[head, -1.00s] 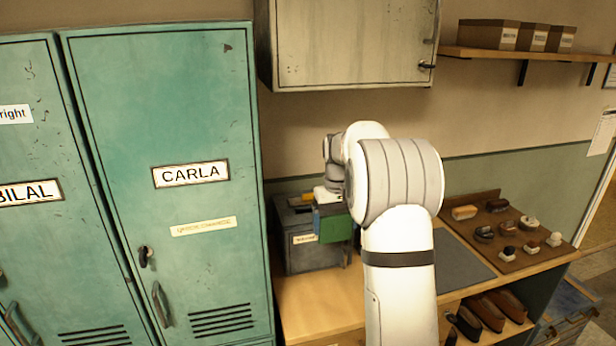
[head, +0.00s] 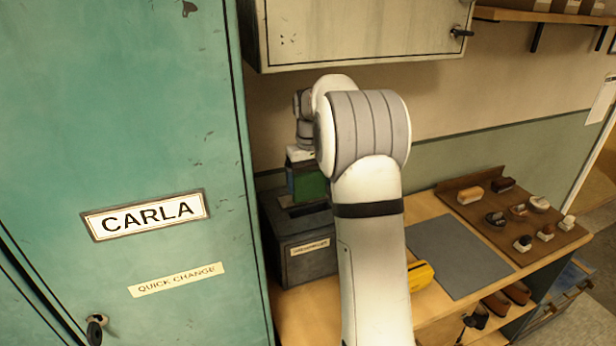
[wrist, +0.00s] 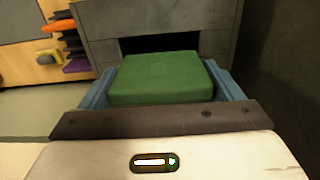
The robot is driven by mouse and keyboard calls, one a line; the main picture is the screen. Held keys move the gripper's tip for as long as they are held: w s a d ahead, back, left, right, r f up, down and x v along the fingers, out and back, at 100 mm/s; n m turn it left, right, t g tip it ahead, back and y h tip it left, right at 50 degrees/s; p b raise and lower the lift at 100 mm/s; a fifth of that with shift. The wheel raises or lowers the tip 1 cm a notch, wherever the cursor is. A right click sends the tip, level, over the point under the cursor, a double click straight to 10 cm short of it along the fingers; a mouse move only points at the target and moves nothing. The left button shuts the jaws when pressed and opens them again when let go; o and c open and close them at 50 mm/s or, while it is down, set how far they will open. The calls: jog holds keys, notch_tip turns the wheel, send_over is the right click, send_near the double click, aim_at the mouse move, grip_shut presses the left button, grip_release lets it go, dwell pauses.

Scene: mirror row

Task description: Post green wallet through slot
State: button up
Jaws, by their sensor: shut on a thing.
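The green wallet (wrist: 162,78) is held between the blue fingers of my gripper (wrist: 160,88) in the wrist view. In the head view the wallet (head: 309,186) hangs just above the dark grey box (head: 290,232), partly hidden by my arm. The box has a dark slot (wrist: 160,43), which lies just beyond the wallet in the wrist view. The wallet appears outside the slot; whether it touches the box cannot be told. A label (head: 310,247) is on the box's front, too small to read.
A teal locker (head: 130,120) marked CARLA stands left of the box. A wall cabinet (head: 360,30) hangs above. A yellow item (head: 421,276) lies on the bench beside a grey mat (head: 458,256). A brown board (head: 515,215) with several brushes is at right.

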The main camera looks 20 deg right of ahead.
aim_at(309, 199)
jog(key=shift+f+b, duration=1.85)
jog(key=shift+f, duration=1.1)
jog(key=o, duration=0.8)
notch_tip(309, 199, up, 8)
jog(key=shift+f+b, duration=0.1)
jog(key=shift+b, duration=0.4)
jog(key=shift+f, duration=0.1)
